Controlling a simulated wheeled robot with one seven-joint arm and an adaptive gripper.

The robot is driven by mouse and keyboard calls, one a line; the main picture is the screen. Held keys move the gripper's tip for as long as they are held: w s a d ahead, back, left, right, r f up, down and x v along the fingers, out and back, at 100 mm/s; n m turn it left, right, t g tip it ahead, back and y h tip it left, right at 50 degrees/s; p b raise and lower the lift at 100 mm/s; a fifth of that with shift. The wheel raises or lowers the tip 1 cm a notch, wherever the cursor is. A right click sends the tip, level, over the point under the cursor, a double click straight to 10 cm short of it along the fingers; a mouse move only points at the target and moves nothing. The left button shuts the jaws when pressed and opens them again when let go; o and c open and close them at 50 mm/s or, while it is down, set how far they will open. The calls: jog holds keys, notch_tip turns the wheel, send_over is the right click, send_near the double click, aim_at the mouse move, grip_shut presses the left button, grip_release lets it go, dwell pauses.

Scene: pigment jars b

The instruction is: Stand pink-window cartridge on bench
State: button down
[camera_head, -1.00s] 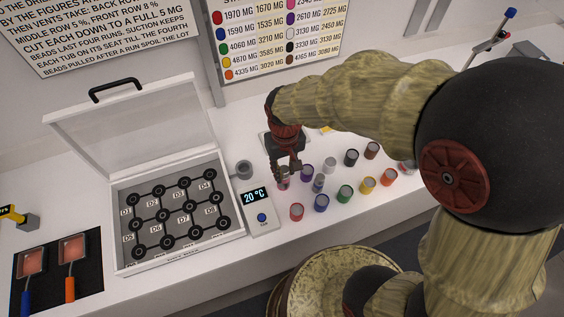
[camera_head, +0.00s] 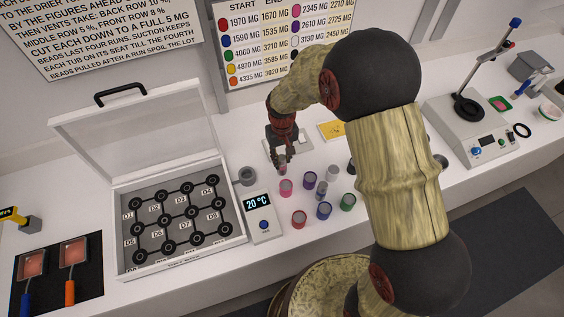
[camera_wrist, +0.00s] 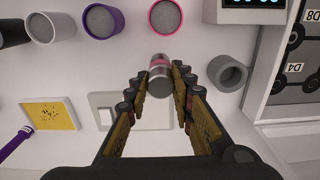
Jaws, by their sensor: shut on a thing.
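The pink-window cartridge (camera_wrist: 158,72) is a small silver cylinder with a pink band, seen end-on between my fingers in the wrist view. My gripper (camera_wrist: 162,84) is shut on it. In the head view my gripper (camera_head: 282,164) points down over the white bench (camera_head: 262,178), just behind the pink jar (camera_head: 286,188), with the cartridge (camera_head: 282,170) at its tips. I cannot tell how far the cartridge is above the bench.
A grey ring holder (camera_head: 247,176) stands left of my gripper, beside the temperature unit (camera_head: 262,216) and the open case (camera_head: 180,268). Several colored jars, including a purple one (camera_head: 309,180), stand to the right.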

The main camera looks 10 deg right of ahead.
jog(key=shift+f, duration=1.25)
jog(key=shift+f, duration=0.15)
jog(key=c, duration=1.5)
grip_release()
jog(key=shift+c, duration=0.2)
notch_tip(320, 180, up, 12)
jog(key=shift+r, duration=0.25)
